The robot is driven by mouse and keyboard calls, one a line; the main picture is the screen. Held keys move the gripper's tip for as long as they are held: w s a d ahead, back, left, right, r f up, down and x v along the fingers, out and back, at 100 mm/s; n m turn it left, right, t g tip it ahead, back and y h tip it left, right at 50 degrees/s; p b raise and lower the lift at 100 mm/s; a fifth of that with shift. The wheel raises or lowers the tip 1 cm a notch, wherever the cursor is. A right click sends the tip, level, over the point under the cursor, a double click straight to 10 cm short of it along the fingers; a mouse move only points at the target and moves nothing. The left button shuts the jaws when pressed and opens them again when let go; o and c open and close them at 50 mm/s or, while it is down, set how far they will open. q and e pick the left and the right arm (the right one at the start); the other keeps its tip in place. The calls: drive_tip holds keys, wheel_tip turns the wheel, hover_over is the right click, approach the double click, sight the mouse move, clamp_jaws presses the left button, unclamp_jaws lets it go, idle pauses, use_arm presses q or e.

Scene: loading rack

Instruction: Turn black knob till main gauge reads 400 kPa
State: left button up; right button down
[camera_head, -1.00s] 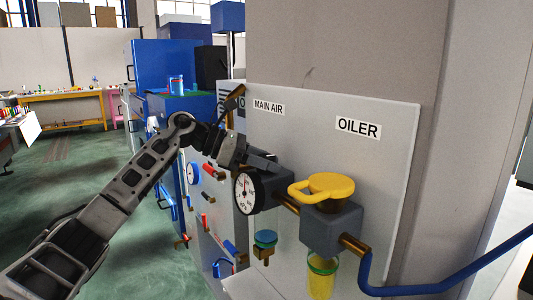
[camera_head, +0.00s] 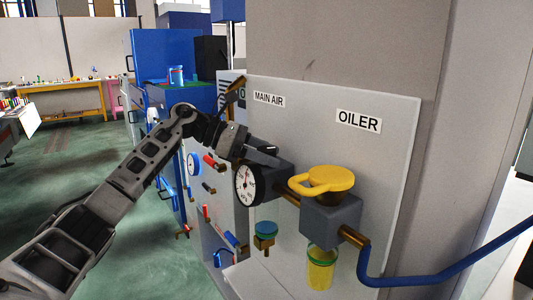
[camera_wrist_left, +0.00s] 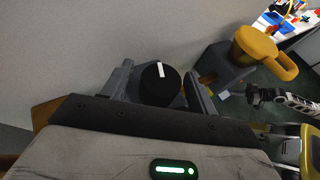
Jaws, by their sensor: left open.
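The black knob (camera_wrist_left: 160,84) with a white mark shows in the left wrist view, between the two spread fingers of my left gripper (camera_wrist_left: 160,90). I cannot tell whether either finger touches it. In the head view my left gripper (camera_head: 262,155) is at the top of the dark regulator block, and the knob is hidden there. The main gauge (camera_head: 248,186) has a white dial facing left, below the gripper. Its needle points roughly up; the number is too small to read. A jointed arm with a dark end (camera_wrist_left: 255,95), probably my right one, shows at the right of the wrist view.
The oiler with a yellow handled cap (camera_head: 325,181) stands close right of the regulator, also in the wrist view (camera_wrist_left: 258,45). A blue pipe (camera_head: 430,277) runs off right. A panel (camera_head: 310,110) labelled MAIN AIR and OILER stands behind. Open floor lies left.

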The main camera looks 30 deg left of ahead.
use_arm(q)
drive_tip(key=v, duration=1.6)
drive_tip(key=shift+b, duration=0.45)
use_arm(e)
drive_tip(key=shift+f, duration=0.15)
use_arm(q)
drive_tip(key=shift+f, duration=0.2)
